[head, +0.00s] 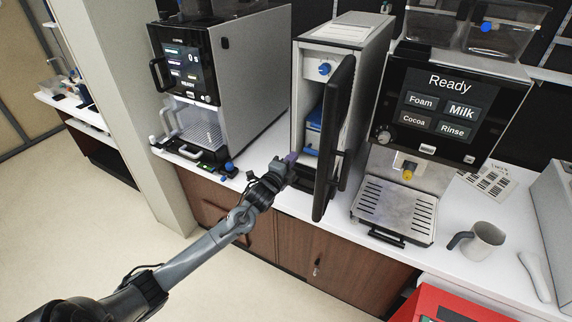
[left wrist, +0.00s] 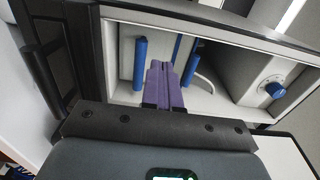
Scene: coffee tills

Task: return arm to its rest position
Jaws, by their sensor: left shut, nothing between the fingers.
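My left gripper (head: 291,158) is shut and empty, its purple fingers together. In the left wrist view the purple fingers (left wrist: 165,85) point towards the unit's open interior, where blue parts (left wrist: 140,62) and a blue knob (left wrist: 275,90) show. I cannot tell whether the gripper touches the door or the unit. My right gripper is in neither view.
A coffee machine (head: 245,75) stands on the left, and another reading "Ready" (head: 450,100) on the right. A grey mug (head: 486,243) stands on the white counter (head: 385,262) at the right. A red box (head: 450,303) is at the lower right. The floor (head: 235,285) before the cabinets is clear.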

